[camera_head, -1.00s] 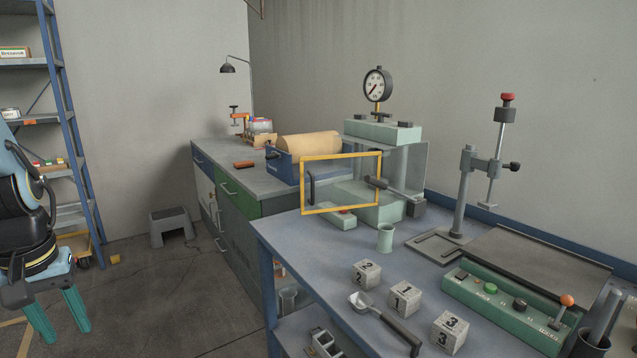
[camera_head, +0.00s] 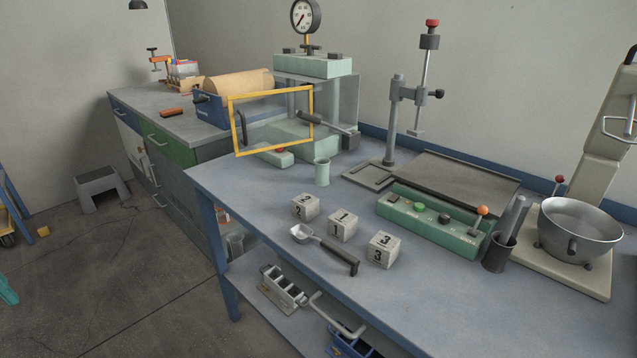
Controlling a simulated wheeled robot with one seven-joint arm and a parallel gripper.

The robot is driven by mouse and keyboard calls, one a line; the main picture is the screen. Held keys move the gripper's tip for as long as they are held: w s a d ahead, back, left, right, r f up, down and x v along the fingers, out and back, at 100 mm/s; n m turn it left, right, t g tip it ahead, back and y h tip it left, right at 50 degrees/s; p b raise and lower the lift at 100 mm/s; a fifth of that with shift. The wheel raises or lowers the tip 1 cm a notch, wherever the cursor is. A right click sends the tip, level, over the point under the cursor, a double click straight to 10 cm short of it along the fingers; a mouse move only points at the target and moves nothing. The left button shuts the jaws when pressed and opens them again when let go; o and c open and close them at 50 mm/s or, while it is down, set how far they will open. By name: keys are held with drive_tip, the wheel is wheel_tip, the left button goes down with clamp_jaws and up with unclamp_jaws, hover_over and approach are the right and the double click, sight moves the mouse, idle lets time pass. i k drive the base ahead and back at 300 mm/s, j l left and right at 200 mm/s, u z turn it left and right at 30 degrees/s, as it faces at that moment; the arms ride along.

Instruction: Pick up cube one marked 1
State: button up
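Cube one (camera_head: 343,226) is a pale grey speckled block with a black 1 on its top and front faces. It sits on the blue bench top (camera_head: 262,190), between cube two (camera_head: 305,207) at its left and cube three (camera_head: 384,249) at its right. The three cubes stand apart in a slanted row. Of my gripper, only a teal fingertip (camera_head: 7,291) shows at the left picture edge, far from the cubes. The rest is cut off. In the earlier frame its two fingers stand apart with nothing between them.
A scoop (camera_head: 328,249) with a dark handle lies just in front of the cubes. A pale green cup (camera_head: 322,172) stands behind them. A green control box (camera_head: 430,219) is to the right. A yellow-framed guard (camera_head: 272,120) of a press stands at the back left.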

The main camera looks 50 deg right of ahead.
sight(341, 225)
drive_tip(key=i+z, duration=0.15)
drive_tip(key=i, duration=0.85)
drive_tip(key=z, duration=2)
drive_tip(key=i+j, duration=0.05)
